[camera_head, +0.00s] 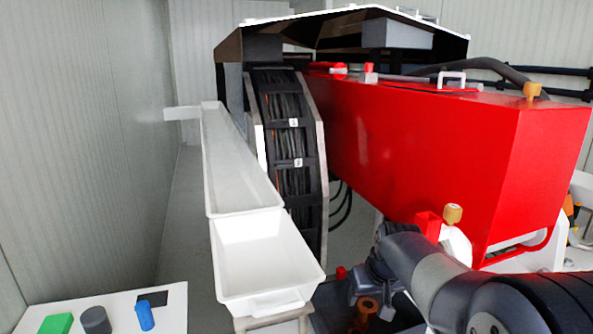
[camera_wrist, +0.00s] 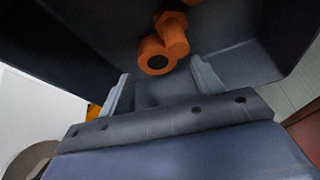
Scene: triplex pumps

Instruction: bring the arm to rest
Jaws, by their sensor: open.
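My arm reaches in from the lower right of the head view, with its wrist low beside the red machine. My gripper (camera_wrist: 163,88) shows in the wrist view with its two grey fingers apart and nothing between them. Beyond the fingertips lies an orange fitting (camera_wrist: 163,50) with a round dark hole, inside a dark bin (camera_wrist: 75,40). In the head view an orange-brown fitting (camera_head: 368,305) shows just below my wrist, in the dark bin (camera_head: 328,308). My fingertips are hard to make out there.
The red machine (camera_head: 440,150) stands close behind my arm. A white trough (camera_head: 262,262) runs along the left. A white table (camera_head: 165,318) at lower left holds a green block (camera_head: 56,324), a grey cylinder (camera_head: 95,320) and a blue piece (camera_head: 145,315). A pale wall stands far left.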

